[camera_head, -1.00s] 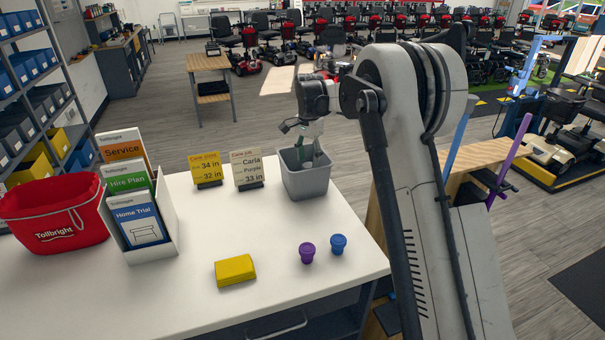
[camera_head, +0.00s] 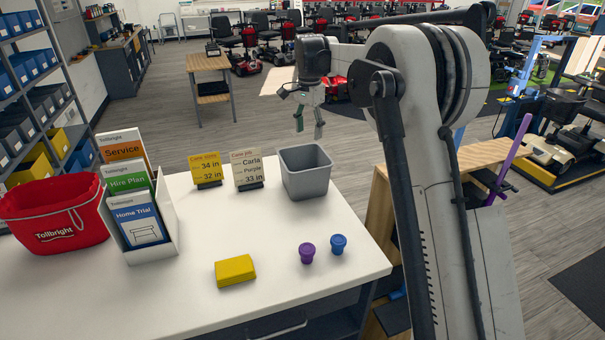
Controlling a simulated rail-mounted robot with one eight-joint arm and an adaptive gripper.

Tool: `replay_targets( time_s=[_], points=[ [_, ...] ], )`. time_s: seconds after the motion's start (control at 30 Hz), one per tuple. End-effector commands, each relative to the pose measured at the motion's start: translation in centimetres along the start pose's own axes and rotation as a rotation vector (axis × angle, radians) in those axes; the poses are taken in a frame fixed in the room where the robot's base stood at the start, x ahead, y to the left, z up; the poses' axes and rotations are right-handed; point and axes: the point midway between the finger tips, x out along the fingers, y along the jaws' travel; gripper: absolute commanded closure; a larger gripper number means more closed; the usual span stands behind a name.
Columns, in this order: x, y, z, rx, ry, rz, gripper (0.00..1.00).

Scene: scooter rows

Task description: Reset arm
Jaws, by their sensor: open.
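My gripper (camera_head: 309,123) hangs at the end of my arm above the far right part of the white table, with its fingers apart and nothing between them. The fingertips point down, over the back of a grey bin (camera_head: 306,174) in the picture and clear of its rim. My arm rises on the right side of the view and bends over toward the left. The inside bottom of the bin is mostly hidden by its front wall.
On the white table (camera_head: 200,290) are a yellow block (camera_head: 235,270), purple (camera_head: 307,253) and blue (camera_head: 338,244) caps, two cards (camera_head: 207,170) (camera_head: 247,169), a brochure holder (camera_head: 153,243) and a red basket (camera_head: 52,217). A wooden bench (camera_head: 470,165) stands right, behind my arm.

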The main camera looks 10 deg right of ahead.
Motion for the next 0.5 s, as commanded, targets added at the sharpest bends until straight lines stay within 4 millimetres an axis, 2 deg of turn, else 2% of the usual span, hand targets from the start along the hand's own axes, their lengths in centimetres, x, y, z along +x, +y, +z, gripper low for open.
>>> replay_targets(
  time_s=[0.2,0.5],
  points=[
    [-1.5,0.0,0.0,0.000,0.000,0.000,0.51],
    [-1.8,0.2,0.1,-0.004,0.001,-0.002,0.51]
  ],
)
